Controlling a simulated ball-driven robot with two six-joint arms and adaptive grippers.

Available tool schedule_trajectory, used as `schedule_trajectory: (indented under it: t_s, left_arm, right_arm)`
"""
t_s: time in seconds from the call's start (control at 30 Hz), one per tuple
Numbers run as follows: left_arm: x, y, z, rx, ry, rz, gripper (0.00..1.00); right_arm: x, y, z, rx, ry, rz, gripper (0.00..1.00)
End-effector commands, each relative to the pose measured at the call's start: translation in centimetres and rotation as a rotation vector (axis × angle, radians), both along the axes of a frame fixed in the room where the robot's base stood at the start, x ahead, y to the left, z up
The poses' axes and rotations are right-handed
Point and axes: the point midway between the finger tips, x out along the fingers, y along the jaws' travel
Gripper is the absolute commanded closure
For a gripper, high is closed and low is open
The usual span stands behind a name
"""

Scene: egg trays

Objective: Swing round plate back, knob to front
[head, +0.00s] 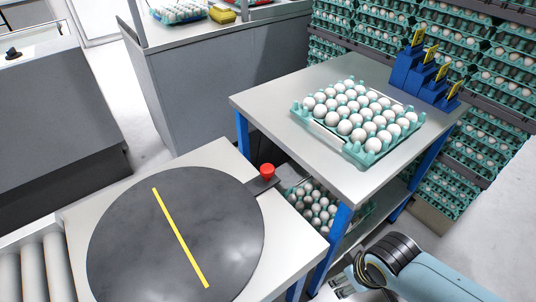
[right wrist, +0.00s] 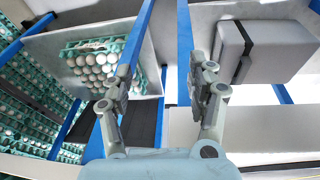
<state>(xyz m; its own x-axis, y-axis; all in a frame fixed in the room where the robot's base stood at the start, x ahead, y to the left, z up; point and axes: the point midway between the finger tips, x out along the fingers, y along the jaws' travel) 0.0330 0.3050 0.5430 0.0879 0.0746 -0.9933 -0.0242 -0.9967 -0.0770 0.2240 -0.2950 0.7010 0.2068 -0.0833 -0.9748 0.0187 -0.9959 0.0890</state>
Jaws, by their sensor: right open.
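The round plate (head: 130,235) is a dark grey disc with a yellow stripe, lying on a pale table in the head view. Its stripe runs from upper left to lower right. A red knob (head: 267,170) stands on a dark tab at the plate's upper right edge. My right gripper (head: 345,284) is at the lower right of the head view, apart from the plate and knob. In the right wrist view the right gripper (right wrist: 160,88) is open with nothing between its fingers. My left gripper is not in view.
A blue-legged table (head: 270,103) holds a teal tray of white eggs (head: 300,119) and blue stepped holders with yellow tags (head: 418,66). More eggs (head: 318,207) sit on its lower shelf. Rollers (head: 33,270) adjoin the plate's table. Stacked egg trays (head: 480,60) fill the back right.

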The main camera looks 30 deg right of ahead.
Motion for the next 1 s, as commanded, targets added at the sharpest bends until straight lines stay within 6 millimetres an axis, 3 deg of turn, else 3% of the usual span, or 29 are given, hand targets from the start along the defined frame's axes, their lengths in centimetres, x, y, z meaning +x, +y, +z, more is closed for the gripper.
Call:
schedule_trajectory:
  t_s: [0.03,0.17,0.23,0.57,0.8,0.9,1.0]
  left_arm:
    - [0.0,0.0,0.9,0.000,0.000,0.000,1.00]
    - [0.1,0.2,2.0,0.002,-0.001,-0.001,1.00]
    - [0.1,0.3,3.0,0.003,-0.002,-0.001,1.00]
    - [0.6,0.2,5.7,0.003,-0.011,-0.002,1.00]
    - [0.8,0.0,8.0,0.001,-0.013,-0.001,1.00]
    - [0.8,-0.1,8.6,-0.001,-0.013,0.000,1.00]
    - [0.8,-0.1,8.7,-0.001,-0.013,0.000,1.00]
  right_arm:
    - [0.7,0.1,2.1,-0.001,-0.010,0.000,0.42]
    - [2.0,0.3,6.3,-0.003,-0.026,-0.002,0.42]
    - [3.6,0.6,9.1,-0.003,-0.043,-0.028,0.42]
    - [13.7,2.7,12.6,0.003,-0.103,-0.323,0.42]
    - [22.4,5.5,17.8,0.022,-0.170,-0.547,0.42]
    - [24.8,6.4,19.7,0.025,-0.192,-0.614,0.42]
    - [26.0,6.9,20.5,0.029,-0.204,-0.648,0.42]
